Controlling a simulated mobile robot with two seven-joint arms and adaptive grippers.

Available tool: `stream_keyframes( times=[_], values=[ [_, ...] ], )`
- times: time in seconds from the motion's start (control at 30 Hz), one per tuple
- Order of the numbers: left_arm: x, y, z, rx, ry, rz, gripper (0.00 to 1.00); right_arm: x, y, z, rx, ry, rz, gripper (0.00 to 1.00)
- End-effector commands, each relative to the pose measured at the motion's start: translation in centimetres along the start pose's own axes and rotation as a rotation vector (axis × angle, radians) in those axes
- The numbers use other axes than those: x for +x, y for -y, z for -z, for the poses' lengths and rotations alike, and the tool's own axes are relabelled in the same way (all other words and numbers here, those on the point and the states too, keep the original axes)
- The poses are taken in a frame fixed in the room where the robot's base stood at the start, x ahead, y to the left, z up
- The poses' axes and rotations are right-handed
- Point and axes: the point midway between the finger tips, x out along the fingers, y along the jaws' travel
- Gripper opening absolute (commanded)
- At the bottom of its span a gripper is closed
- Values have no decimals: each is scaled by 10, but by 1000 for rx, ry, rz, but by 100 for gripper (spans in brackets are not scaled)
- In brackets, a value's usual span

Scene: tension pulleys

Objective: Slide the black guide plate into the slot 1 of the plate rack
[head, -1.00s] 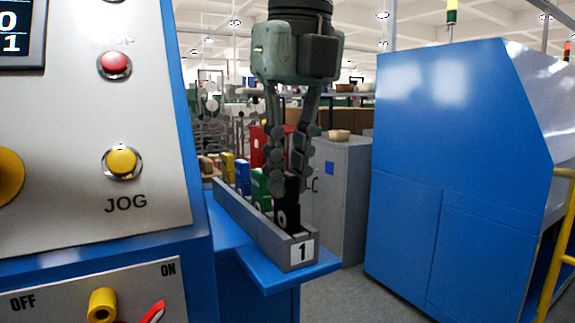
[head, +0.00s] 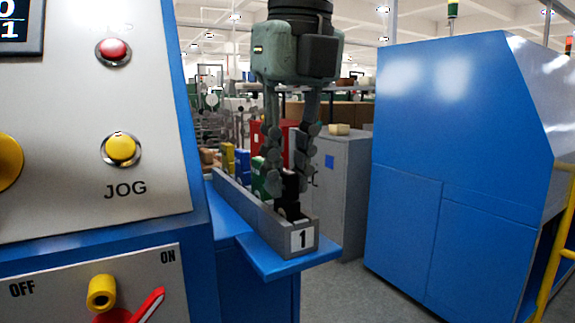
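The black guide plate (head: 290,190) stands upright in the front end of the grey plate rack (head: 255,220), just behind the white label 1 (head: 302,239). Its lower part is hidden by the rack wall. My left gripper (head: 286,180) points straight down over it, with its fingers spread apart on either side of the plate's upper part. Whether a finger still touches the plate cannot be told. My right gripper is not in view.
Green (head: 259,178), blue (head: 243,166) and yellow (head: 228,158) plates stand farther back in the rack. The rack sits on a blue shelf (head: 285,264) beside a control panel (head: 95,130). A large blue cabinet (head: 450,180) stands to the right.

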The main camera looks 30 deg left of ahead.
Motion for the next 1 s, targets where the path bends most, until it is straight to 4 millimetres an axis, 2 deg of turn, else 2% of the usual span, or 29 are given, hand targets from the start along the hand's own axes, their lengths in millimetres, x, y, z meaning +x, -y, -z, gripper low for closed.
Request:
stream_keyframes(
  times=[0.03,0.1,0.13,0.37,0.5,0.67,0.9,1.0],
  values=[
    [0,0,0,0,0,0,28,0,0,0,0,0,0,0],
    [0,0,0,0,0,0,36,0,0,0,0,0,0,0],
    [0,0,0,0,0,0,37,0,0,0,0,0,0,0],
    [0,0,0,0,0,0,37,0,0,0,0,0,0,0],
    [-7,1,0,-1,0,2,37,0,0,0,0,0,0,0],
    [-33,1,0,-1,-1,4,37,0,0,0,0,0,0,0],
    [-86,2,0,0,-3,2,37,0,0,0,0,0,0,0],
    [-101,2,1,3,-2,1,37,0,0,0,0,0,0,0]
  ],
)
